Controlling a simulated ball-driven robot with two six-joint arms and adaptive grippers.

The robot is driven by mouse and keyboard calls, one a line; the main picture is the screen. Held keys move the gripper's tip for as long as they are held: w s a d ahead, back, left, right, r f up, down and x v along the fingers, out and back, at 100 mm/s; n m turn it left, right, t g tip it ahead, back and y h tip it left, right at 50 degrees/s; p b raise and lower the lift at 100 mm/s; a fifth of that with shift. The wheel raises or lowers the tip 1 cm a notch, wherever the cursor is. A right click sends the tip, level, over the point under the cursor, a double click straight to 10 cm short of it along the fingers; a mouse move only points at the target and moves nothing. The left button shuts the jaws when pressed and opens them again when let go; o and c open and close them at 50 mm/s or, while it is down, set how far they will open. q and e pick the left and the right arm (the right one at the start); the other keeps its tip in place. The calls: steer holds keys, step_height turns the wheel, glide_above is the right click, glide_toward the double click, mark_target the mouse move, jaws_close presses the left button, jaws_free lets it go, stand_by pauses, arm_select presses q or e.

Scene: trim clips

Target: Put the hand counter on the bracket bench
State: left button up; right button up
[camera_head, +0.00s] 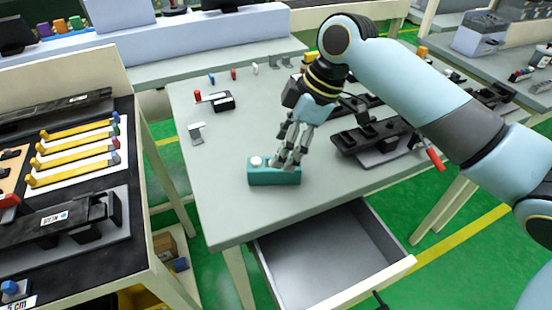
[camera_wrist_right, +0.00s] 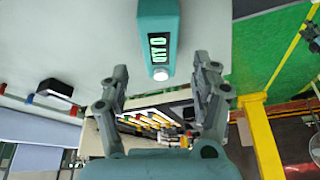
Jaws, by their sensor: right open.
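The hand counter (camera_head: 275,177), a teal box with a white knob on top, sits on the grey table (camera_head: 222,215) near its front edge. In the right wrist view the hand counter (camera_wrist_right: 158,20) shows a lit display reading "QTY 0", just beyond the fingertips. My right gripper (camera_head: 289,158) is open above the right part of the counter and hides some of its top. Its two fingers also show apart in the right wrist view (camera_wrist_right: 160,82), with nothing held between them. My left gripper is not in view. No label tells me which bench is the bracket bench.
An open, empty drawer (camera_head: 335,255) juts out below the table's front. Black fixtures (camera_head: 378,137) stand right of my gripper. A small black device (camera_head: 222,101) and a grey bracket (camera_head: 196,132) lie at the left. A black-topped bench (camera_head: 122,215) holds yellow-handled tools.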

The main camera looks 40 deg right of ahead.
steer(key=v, duration=0.6)
steer(key=shift+s, duration=0.1)
stand_by(0.4)
